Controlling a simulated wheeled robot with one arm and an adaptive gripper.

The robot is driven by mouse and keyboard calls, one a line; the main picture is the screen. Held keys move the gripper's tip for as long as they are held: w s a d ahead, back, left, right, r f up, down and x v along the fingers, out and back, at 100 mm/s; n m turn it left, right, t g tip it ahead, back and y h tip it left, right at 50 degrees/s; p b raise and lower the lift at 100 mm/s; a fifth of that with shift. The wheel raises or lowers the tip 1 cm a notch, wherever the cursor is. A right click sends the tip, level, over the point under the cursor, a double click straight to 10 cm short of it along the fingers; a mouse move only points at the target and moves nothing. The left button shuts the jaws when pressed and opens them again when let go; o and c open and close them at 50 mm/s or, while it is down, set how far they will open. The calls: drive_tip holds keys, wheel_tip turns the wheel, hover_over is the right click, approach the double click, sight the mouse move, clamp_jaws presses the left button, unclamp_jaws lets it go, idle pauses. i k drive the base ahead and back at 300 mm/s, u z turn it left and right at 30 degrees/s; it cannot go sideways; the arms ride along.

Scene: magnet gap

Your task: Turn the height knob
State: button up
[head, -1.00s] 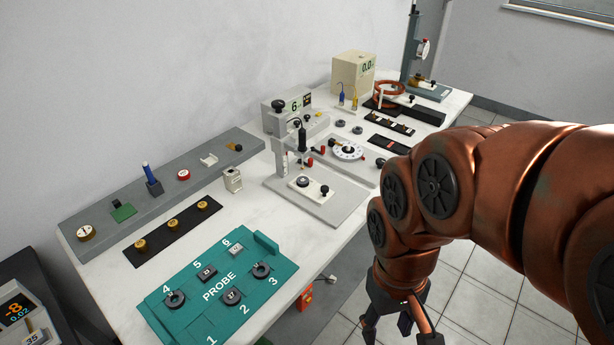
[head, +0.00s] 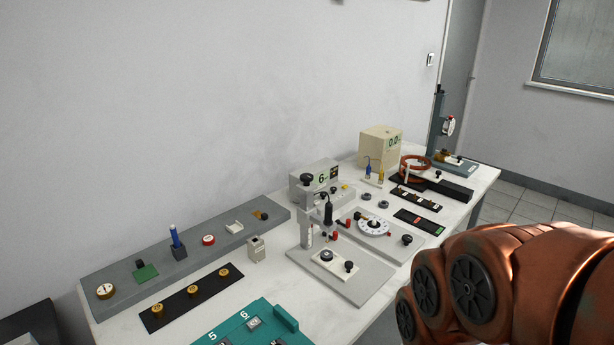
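A grey probe stand (head: 345,275) is on the white table in the head view. A black knob (head: 307,180) shows at the top of its pale column, in front of a meter box; it looks like the height knob, but no label on it can be read. A black probe (head: 327,208) hangs from the stand's arm above a small white plate (head: 335,263) with dark knobs. My copper-coloured arm enters at the lower right, apart from the stand. My gripper is out of the frame.
A round white dial (head: 373,227) is right of the stand. A meter box (head: 322,178) is behind it. A red coil (head: 415,168) and a gauge stand (head: 440,125) are farther back.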

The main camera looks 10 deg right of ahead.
sight(306, 178)
drive_tip(key=z, duration=1.8)
drive_tip(key=i, duration=1.6)
drive_tip(key=u, duration=3.85)
